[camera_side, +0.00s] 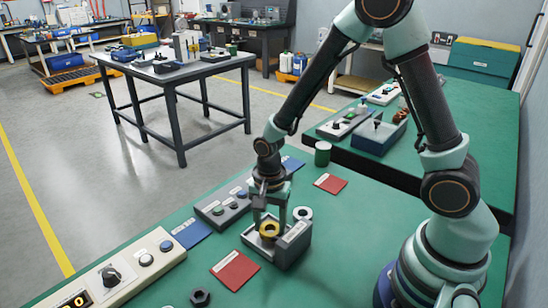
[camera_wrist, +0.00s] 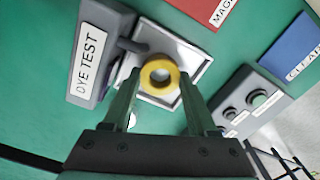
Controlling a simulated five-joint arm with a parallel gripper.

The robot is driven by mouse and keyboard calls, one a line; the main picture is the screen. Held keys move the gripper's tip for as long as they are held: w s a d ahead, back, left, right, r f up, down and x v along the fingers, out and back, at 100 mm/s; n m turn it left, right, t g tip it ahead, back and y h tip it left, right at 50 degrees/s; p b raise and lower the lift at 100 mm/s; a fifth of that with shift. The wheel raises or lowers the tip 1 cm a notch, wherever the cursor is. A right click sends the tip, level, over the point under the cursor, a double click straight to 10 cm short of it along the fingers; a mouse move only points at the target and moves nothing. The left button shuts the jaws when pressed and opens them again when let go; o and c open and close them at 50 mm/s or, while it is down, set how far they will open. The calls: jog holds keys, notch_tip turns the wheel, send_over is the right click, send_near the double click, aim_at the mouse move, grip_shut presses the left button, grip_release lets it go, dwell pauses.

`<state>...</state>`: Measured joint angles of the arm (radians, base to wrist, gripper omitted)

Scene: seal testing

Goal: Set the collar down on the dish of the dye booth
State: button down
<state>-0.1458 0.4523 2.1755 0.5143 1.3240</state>
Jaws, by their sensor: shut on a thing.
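The collar is a yellow ring (camera_side: 269,230). It lies between the fingertips of my gripper (camera_side: 270,216), over the dish of the dye booth (camera_side: 281,250). In the wrist view the collar (camera_wrist: 160,61) sits between the two finger ends, its hole facing the camera, with the pale square dish (camera_wrist: 195,52) around and beneath it. My gripper (camera_wrist: 160,80) is shut on the collar. The booth's grey block (camera_wrist: 97,50) carries a label reading DYE TEST. I cannot tell whether the collar touches the dish floor.
Red cards (camera_side: 235,270) and blue cards (camera_side: 192,232) lie flat on the green bench. A dark nut (camera_side: 200,297) is near the front, and a green cylinder (camera_side: 322,153) is behind.

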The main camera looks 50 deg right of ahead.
jog(key=shift+f, duration=0.3)
jog(key=shift+c, duration=2.3)
grip_release()
jog(key=shift+r, duration=0.15)
jog(key=s+d+r+n+t, duration=0.2)
jog(key=r+n, duration=0.4)
jog(key=r, duration=0.5)
jog(key=s+d+r+n+t, duration=0.3)
jog(key=r+n, duration=0.4)
jog(key=r, duration=0.5)
jog(key=shift+s+r+n+t, duration=0.15)
jog(key=shift+s+n+t, duration=0.1)
jog(key=shift+n+t, duration=0.05)
